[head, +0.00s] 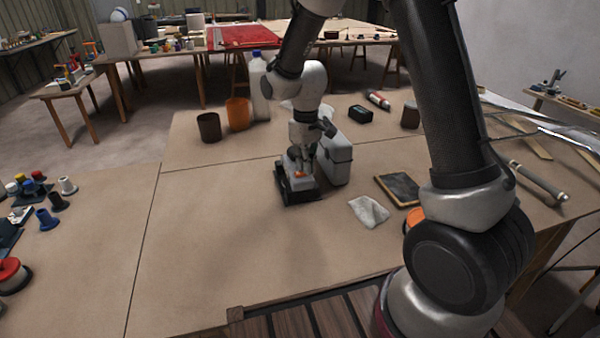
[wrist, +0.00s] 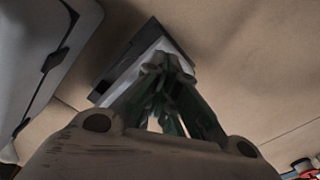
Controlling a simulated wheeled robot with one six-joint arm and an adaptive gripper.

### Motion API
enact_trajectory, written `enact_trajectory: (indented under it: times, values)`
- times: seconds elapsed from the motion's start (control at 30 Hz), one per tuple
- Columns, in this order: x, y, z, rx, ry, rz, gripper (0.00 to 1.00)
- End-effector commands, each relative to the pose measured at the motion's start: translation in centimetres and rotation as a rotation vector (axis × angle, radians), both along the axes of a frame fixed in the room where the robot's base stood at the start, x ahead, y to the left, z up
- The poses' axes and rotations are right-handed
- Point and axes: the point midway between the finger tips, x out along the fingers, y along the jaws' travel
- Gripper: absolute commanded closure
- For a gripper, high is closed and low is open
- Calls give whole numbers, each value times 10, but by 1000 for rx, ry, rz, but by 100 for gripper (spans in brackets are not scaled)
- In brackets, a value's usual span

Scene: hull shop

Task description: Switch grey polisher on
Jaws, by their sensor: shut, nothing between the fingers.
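The grey polisher (head: 293,187), a small light grey body on a black base, stands on the workbench (head: 215,215) near its middle. A small orange spot shows on its top, right at my fingertips. My gripper (head: 301,172) points down over the polisher, shut and empty. In the wrist view the closed fingertips (wrist: 166,66) lie over the polisher (wrist: 128,70) and cover much of its top. I cannot tell whether they touch it, and the switch state is hidden.
A grey case (head: 336,163) with dark latches stands close right of the polisher; it fills the left of the wrist view (wrist: 35,50). A crumpled cloth (head: 369,211) and dark tablet-like panel (head: 398,189) lie to the right. Brown and orange cups (head: 238,114) stand behind.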

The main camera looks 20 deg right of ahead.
Motion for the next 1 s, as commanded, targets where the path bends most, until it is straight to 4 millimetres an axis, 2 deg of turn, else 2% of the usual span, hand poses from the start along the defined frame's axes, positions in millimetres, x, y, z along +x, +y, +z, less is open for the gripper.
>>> enact_trajectory:
  times: [0.33,1.0]
  values:
    - [0,0,-1,0,0,0,100]
    - [0,0,58,1,-2,0,100]
